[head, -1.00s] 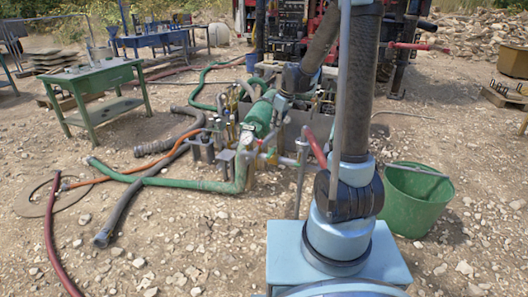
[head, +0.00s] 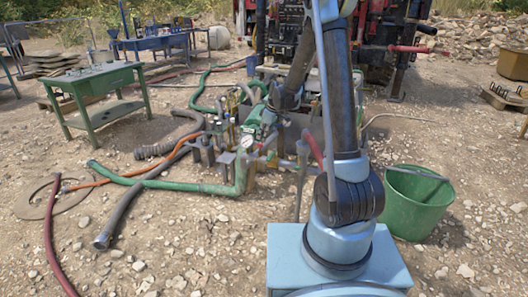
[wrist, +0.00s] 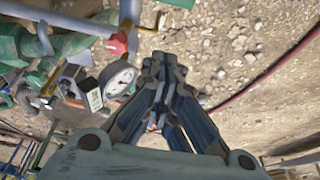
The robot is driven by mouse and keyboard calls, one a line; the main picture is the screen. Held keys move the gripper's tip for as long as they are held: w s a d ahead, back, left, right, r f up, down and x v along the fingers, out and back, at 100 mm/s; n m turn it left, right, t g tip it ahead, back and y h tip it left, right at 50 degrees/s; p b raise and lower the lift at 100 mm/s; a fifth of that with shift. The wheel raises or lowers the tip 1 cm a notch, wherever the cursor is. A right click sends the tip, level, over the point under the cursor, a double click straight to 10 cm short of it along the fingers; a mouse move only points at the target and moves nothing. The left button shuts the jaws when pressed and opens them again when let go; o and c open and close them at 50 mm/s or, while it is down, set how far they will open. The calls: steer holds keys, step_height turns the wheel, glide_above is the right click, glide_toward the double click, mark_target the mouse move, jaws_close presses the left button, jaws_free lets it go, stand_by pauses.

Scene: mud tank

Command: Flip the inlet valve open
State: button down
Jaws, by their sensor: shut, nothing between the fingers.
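My gripper (wrist: 160,75) is shut and empty in the wrist view, its dark fingers together over stony ground. Just left of the fingertips is a round white pressure gauge (wrist: 120,80) with a small label plate beside it. Above the gauge are a red fitting (wrist: 118,44) and a yellow lever (wrist: 151,24); I cannot tell for sure which handle is the inlet valve. The fingers appear apart from the lever. In the head view the gauge (head: 247,141) sits on the pipework at the centre; my fingertips cannot be made out there.
Green hose (head: 190,184) and grey hose (head: 122,212) lie left of the pipework. A green bucket (head: 415,205) stands at the right, a green table (head: 95,90) at the back left. A red hose (wrist: 265,75) crosses the ground right of my gripper.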

mark_target(271, 155)
steer(key=x, duration=1)
steer(key=shift+s+d+r, duration=0.1)
steer(key=shift+s+d, duration=0.1)
steer(key=shift+d, duration=0.45)
steer(key=shift+s+d+f, duration=0.1)
steer(key=shift+s+d, duration=0.15)
steer(key=shift+d, duration=0.35)
steer(key=shift+s+d+r, duration=0.1)
steer(key=shift+s+d, duration=0.1)
steer(key=shift+d, duration=0.45)
steer(key=shift+s+a, duration=0.1)
